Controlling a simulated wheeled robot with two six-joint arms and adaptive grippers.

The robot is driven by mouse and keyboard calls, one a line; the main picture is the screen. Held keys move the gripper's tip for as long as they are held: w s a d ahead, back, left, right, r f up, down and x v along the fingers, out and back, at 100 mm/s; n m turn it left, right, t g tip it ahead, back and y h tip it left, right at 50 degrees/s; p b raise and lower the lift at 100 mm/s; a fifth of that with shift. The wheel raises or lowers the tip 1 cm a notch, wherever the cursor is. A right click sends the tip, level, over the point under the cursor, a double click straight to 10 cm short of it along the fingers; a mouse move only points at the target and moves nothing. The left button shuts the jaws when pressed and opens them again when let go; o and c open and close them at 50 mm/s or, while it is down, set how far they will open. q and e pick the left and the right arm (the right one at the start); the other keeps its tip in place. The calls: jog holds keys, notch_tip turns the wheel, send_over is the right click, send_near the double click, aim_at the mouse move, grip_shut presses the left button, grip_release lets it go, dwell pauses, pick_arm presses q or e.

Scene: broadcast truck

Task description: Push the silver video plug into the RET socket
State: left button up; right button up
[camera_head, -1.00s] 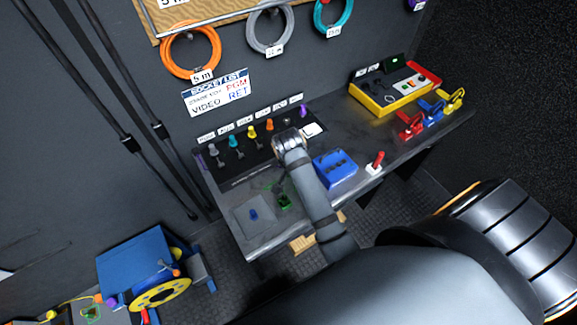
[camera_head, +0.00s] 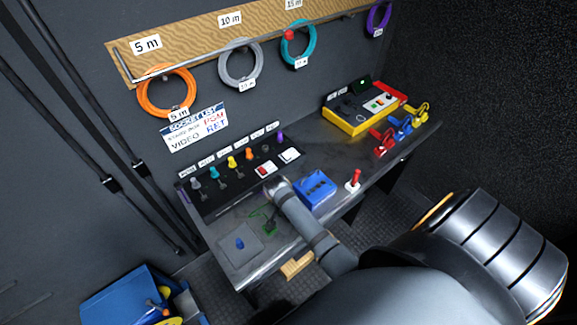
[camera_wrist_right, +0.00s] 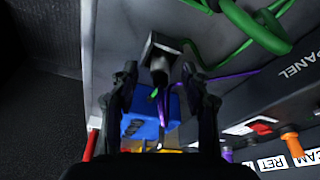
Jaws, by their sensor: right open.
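In the head view, my right arm reaches over the desk from the lower right; its fingers are not distinguishable there. In the right wrist view my right gripper (camera_wrist_right: 160,75) is open, its two dark fingers apart. A dark square-ended piece with a grey cylinder (camera_wrist_right: 158,60) shows between them; I cannot tell whether it is the silver video plug. The RET label (camera_wrist_right: 270,163) is at the lower right of the wrist view. The likely RET socket (camera_head: 265,149) is a dark spot between the orange plug (camera_head: 249,154) and the purple plug (camera_head: 280,136). My left gripper is not seen.
A blue box (camera_head: 315,188) stands right of my arm, with a red lever (camera_head: 355,178) beyond it. Green cable (camera_wrist_right: 250,25) loops near the gripper. A yellow case (camera_head: 362,115) and coloured clamps (camera_head: 400,127) stand farther right. A grey pad (camera_head: 240,246) lies left.

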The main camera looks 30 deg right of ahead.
grip_shut()
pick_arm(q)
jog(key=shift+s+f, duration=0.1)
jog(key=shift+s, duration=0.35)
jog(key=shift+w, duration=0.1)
pick_arm(e)
jog(key=shift+r, duration=0.1)
